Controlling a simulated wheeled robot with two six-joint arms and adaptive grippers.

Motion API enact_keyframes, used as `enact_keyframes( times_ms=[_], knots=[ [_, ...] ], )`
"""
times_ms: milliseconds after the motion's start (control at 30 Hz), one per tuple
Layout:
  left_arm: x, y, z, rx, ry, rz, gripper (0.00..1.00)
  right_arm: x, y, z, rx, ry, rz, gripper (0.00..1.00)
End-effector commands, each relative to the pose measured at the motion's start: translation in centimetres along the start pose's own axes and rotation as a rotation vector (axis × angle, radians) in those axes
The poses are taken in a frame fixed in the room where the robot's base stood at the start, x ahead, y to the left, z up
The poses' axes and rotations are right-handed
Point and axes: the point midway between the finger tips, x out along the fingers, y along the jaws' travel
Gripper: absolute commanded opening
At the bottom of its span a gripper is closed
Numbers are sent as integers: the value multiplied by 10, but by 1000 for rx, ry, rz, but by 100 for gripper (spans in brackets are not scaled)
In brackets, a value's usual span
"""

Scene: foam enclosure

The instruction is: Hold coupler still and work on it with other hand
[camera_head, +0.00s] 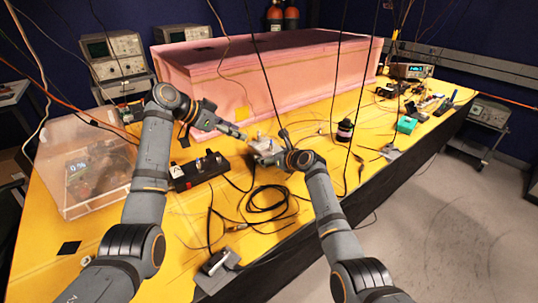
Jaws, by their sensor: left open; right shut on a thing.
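The coupler appears to be the small silvery block (262,144) near the middle of the yellow table, though it is small and partly hidden. My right gripper (272,158) comes from the lower right and is shut on it; the finger contact is hard to make out. My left gripper (238,133) is open, with its fingers pointing right toward the block. Its tips are just to the left of the block and seem apart from it.
A pink foam enclosure (290,80) stands behind the grippers. A black box with knobs (198,172) and coiled black cable (268,198) lie nearby. A clear plastic bin (75,165) is at left. A dark bottle (345,130) and loose tools are at right. Cables hang in front.

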Motion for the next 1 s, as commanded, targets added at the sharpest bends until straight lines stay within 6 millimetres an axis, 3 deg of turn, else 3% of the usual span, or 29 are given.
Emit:
enact_keyframes(
  times_ms=[133, 367, 400, 500, 1000],
  knots=[
    [-17, 0, 0, 1, 0, -1, 45, 0, 0, -1, 0, 1, 1, 33],
    [-21, 0, 0, 0, 0, 1, 45, 0, 0, -1, 0, 1, 1, 33],
    [-21, 0, 0, 0, 0, 0, 45, 0, 0, -1, 0, 1, 1, 85],
    [-21, 0, 0, 1, 0, 0, 45, 0, 0, 0, 0, 1, 1, 99],
    [-20, 0, 0, 1, 0, 0, 45, -7, 0, -1, -1, -1, 0, 100]
  ],
)
